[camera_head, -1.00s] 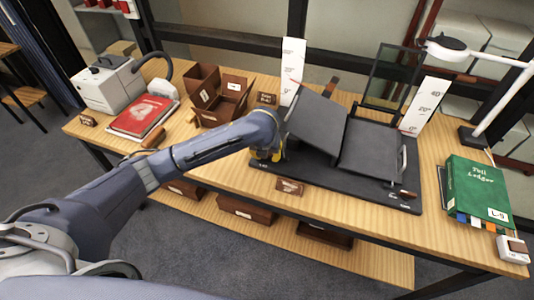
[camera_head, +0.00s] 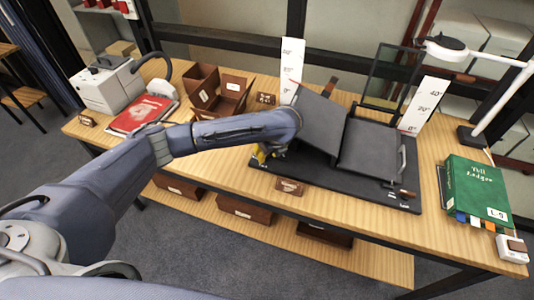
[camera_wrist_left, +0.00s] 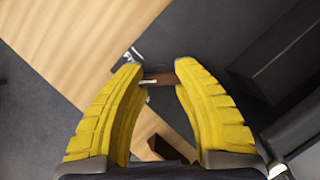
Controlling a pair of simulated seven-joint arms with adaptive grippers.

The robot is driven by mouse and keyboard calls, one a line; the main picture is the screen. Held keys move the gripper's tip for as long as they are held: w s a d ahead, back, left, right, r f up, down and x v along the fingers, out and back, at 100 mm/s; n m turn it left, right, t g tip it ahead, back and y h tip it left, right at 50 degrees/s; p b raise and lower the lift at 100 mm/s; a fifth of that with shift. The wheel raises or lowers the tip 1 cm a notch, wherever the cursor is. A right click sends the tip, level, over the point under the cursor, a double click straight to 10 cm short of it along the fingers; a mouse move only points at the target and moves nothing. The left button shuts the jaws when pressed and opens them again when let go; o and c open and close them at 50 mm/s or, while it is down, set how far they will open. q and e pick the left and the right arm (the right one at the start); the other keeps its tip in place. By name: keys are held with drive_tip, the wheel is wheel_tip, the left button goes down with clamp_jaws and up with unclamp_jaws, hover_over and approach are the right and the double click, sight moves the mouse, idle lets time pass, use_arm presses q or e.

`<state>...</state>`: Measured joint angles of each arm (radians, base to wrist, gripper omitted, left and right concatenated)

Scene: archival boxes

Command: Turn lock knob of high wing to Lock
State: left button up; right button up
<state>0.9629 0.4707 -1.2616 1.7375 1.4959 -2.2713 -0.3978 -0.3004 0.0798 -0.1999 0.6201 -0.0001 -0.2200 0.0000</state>
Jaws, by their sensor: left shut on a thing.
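The book cradle has a dark base (camera_head: 335,183) on the table. Its left wing (camera_head: 322,122) is the high one, a tilted grey panel. The right wing (camera_head: 370,148) lies lower. My left gripper (camera_head: 261,154) is at the base's front left corner, partly hidden by my wrist. In the left wrist view, its yellow fingers (camera_wrist_left: 160,76) are shut on the brown lock knob (camera_wrist_left: 158,80) of the high wing. White markings (camera_wrist_left: 134,55) show on the base beside it. A similar brown knob (camera_head: 404,193) is at the base's front right. My right gripper is not in view.
Two white angle scales (camera_head: 291,66) and (camera_head: 425,103) stand behind the cradle, near a glass panel (camera_head: 391,75). A green ledger (camera_head: 478,190) and a lamp (camera_head: 492,100) are at right. A red book (camera_head: 141,114) and brown boxes (camera_head: 220,95) are at left.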

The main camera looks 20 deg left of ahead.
use_arm(q)
drive_tip(key=shift+n, duration=0.3)
clamp_jaws()
drive_tip(key=shift+f, duration=0.1)
drive_tip(key=o, duration=1.2)
unclamp_jaws()
drive_tip(key=shift+o, duration=0.6)
drive_tip(key=shift+o, duration=0.8)
drive_tip(key=shift+d+r, duration=0.1)
drive_tip(key=shift+r, duration=0.3)
drive_tip(key=s+d, duration=0.2)
drive_tip(key=d, duration=0.1)
drive_tip(key=s+d, duration=0.6)
drive_tip(key=shift+d+r, duration=0.2)
